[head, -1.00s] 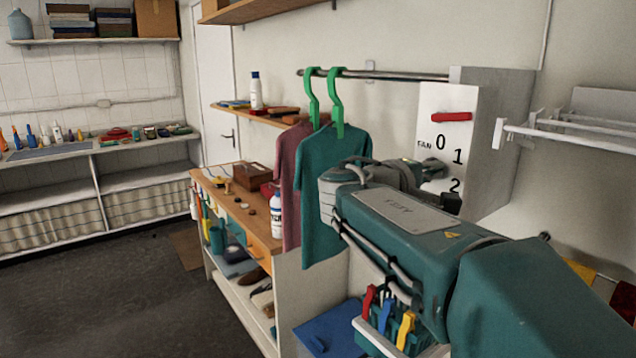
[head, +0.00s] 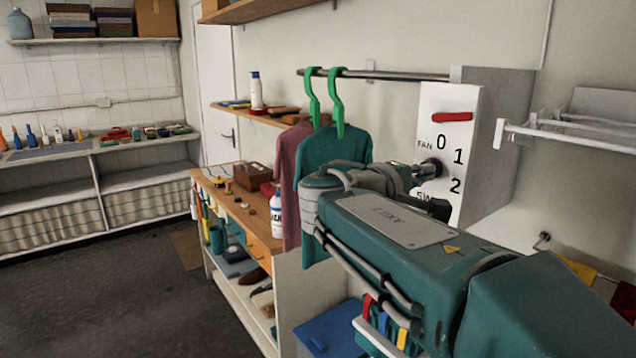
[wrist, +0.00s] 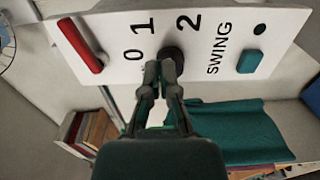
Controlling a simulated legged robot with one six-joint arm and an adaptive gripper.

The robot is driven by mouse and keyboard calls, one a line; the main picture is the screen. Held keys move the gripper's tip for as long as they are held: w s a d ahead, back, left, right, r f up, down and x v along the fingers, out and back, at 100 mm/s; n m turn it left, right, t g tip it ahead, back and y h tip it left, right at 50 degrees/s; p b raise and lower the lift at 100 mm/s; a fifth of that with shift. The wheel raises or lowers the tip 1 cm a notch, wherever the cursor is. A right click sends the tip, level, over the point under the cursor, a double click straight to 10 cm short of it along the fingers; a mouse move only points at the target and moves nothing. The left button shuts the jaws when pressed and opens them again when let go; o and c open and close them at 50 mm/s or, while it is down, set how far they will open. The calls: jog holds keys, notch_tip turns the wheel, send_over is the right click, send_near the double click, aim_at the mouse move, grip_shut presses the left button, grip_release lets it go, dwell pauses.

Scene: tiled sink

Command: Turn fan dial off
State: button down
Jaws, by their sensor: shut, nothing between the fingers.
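The fan panel (head: 466,150) is a white box face with a red bar, the word FAN and the numbers 0, 1 and 2. Its black round dial (head: 432,167) is beside these numbers, and it also shows in the wrist view (wrist: 172,54), partly behind my fingers. My gripper (wrist: 160,70) is shut and empty, with its fingertips at the dial's edge in the picture. I cannot tell whether they touch it. In the head view my gripper (head: 420,172) is small and partly hidden by my arm. The dial's pointer is not clear.
A teal button (wrist: 250,61) labelled SWING is on the same panel. Red (head: 291,185) and teal (head: 335,150) shirts hang left of the panel on green hangers. A white drying rack (head: 570,135) is on the wall at right. A wooden-topped bench (head: 235,205) stands left.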

aim_at(448, 166)
jog(key=v, duration=0.2)
jog(key=shift+s+a, duration=0.2)
jog(key=shift+a, duration=0.05)
jog(key=shift+w+d+f, duration=0.45)
jog(key=shift+w+d, duration=0.2)
jog(key=shift+d, duration=0.15)
jog(key=shift+w+d+f, duration=0.4)
jog(key=shift+w+d, duration=0.3)
jog(key=shift+d, duration=0.05)
jog(key=shift+w+d+f, duration=0.45)
jog(key=shift+w+d, duration=0.2)
jog(key=shift+d, duration=0.15)
jog(key=shift+w+a+r, duration=0.1)
jog(key=shift+r, duration=1.05)
